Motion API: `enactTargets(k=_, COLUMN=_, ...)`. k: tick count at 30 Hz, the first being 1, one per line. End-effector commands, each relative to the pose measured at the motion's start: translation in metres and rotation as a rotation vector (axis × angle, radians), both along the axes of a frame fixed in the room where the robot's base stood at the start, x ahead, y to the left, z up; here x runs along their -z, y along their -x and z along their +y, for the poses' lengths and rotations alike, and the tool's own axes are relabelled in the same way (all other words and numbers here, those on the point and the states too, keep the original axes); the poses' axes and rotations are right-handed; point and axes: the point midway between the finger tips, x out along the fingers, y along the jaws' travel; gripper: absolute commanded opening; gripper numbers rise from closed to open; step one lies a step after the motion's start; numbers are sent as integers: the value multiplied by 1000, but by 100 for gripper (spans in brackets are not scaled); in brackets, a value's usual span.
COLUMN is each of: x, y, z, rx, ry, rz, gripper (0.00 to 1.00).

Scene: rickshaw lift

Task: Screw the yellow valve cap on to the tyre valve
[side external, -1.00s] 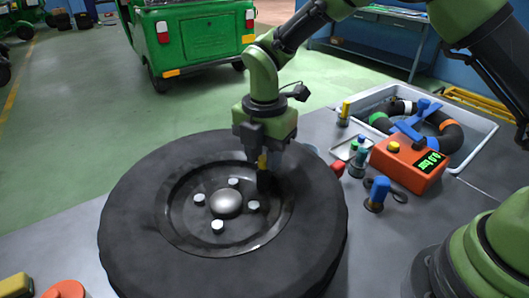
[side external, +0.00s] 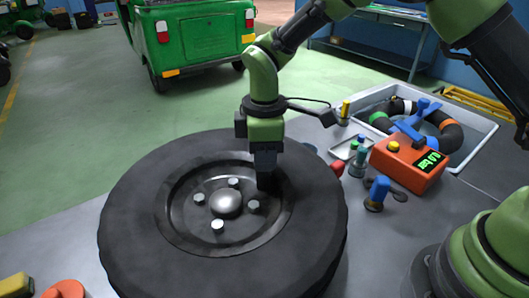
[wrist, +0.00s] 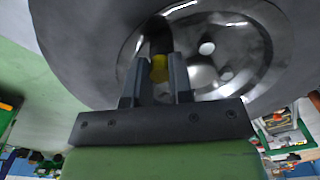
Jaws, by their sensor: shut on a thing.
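The black tyre (side external: 130,220) lies flat on the grey table, with its dark metal rim (side external: 180,215) and several bolts facing up. My gripper (side external: 265,183) points down at the rim's inner right edge. In the wrist view my gripper (wrist: 160,70) has its two fingers shut on the yellow valve cap (wrist: 159,69). A dark stem-like shape, likely the tyre valve (wrist: 158,38), shows just beyond the cap. The fingers hide the cap in the side view. I cannot tell whether the cap is seated on the valve.
An orange gauge box (side external: 408,163) stands right of the tyre, near a blue-handled tool (side external: 377,192) and a small tray (side external: 345,149) with small bottles. A grey bin (side external: 480,125) with a black ring stands behind. Yellow and orange items lie front left.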

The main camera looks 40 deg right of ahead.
Motion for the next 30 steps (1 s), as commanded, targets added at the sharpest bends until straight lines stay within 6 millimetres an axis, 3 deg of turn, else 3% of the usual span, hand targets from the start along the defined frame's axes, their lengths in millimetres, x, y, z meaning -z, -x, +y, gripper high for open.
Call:
enactTargets(k=4, x=0, y=-3, z=0, rx=247, ry=0, rz=-11, gripper=5)
enactTargets(k=8, x=-1, y=-3, z=0, rx=247, ry=-1, rz=-13, gripper=5)
enactTargets(k=9, x=-1, y=-3, z=0, rx=247, ry=-1, rz=-13, gripper=23)
enactTargets(k=13, x=-1, y=-3, z=0, rx=247, ry=-1, rz=-11, gripper=50)
enactTargets(k=18, x=0, y=-2, z=0, rx=246, ry=-1, rz=-8, gripper=50)
enactTargets(k=21, x=0, y=-2, z=0, rx=246, ry=0, rz=-7, gripper=63)
enactTargets(k=30, x=-2, y=-2, z=0, rx=246, ry=0, rz=-7, gripper=63)
